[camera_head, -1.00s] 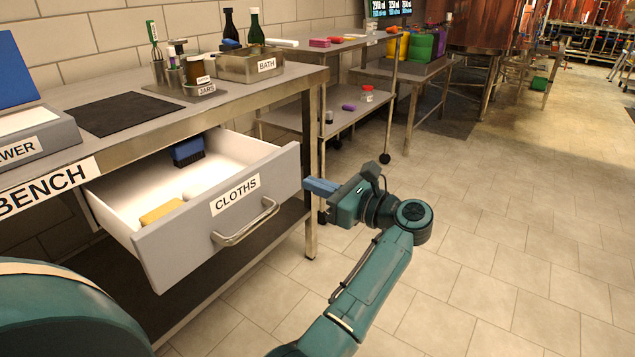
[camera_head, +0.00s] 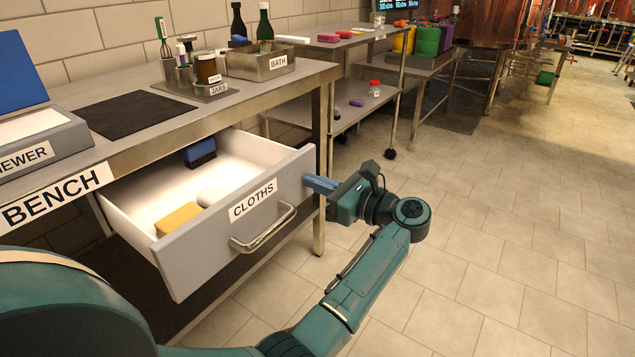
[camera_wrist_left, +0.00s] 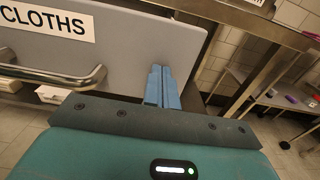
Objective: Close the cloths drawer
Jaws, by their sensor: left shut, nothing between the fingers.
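The cloths drawer (camera_head: 240,215) stands pulled open from the bench, its grey front marked CLOTHS with a bar handle (camera_head: 265,230). Inside lie a blue brush (camera_head: 199,152), a yellow block (camera_head: 178,217) and a pale rounded item (camera_head: 212,195). My left gripper (camera_head: 310,183) is shut and empty, its blue fingertips at the right end of the drawer front. In the left wrist view the fingers (camera_wrist_left: 160,85) overlap the right part of the drawer front (camera_wrist_left: 130,40), right of the handle (camera_wrist_left: 60,77); I cannot tell whether they touch it. My right gripper is not in view.
The bench top (camera_head: 205,100) holds a jars tray (camera_head: 200,92), a bath bin (camera_head: 258,66) and a dark mat (camera_head: 125,114). A bench leg (camera_head: 318,225) stands just behind the gripper. A wheeled cart (camera_head: 350,115) stands beyond; the tiled floor at right is clear.

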